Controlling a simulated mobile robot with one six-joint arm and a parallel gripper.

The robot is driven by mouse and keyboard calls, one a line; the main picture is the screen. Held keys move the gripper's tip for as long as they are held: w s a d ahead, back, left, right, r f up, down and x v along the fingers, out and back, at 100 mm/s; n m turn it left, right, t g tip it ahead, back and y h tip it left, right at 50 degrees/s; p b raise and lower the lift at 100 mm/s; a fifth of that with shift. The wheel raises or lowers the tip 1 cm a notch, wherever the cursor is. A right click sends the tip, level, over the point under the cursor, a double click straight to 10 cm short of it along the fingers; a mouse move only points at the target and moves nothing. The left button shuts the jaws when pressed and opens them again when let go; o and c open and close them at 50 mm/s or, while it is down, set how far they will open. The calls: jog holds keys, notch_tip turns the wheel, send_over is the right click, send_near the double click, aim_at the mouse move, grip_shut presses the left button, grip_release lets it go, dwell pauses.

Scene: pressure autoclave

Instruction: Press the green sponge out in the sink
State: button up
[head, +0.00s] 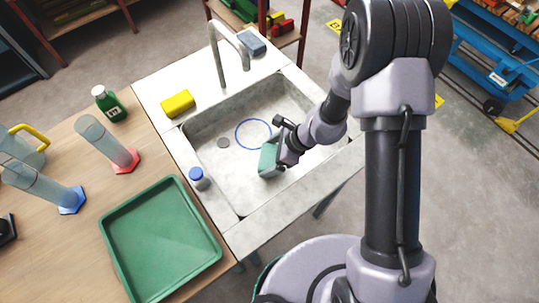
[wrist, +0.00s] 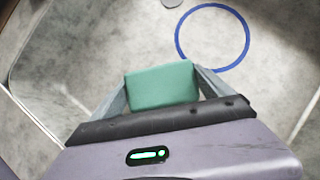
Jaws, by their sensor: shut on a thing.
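The green sponge (wrist: 161,85) is a teal-green block held between the two fingers of my gripper (wrist: 160,92). In the head view the sponge (head: 268,160) is at the gripper's left side, over the right front part of the grey sink (head: 215,175). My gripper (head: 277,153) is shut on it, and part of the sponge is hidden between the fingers. I cannot tell whether it touches the sink floor. A blue ring (head: 253,134) marks the sink floor, and it lies beyond the sponge in the wrist view (wrist: 212,37).
A curved tap (head: 218,62) stands at the sink's back. A yellow sponge (head: 178,103) and a blue-grey block (head: 252,43) lie on the rim. A green tray (head: 160,240) and cylinders (head: 110,145) are on the wooden table.

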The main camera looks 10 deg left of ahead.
jog(key=shift+s+f+b, duration=0.1)
jog(key=shift+f+b, duration=0.55)
jog(key=shift+b, duration=0.1)
dwell(1.7)
jog(key=shift+r, duration=0.1)
notch_tip(320, 180, up, 7)
jog(key=p, duration=0.5)
dwell(0.5)
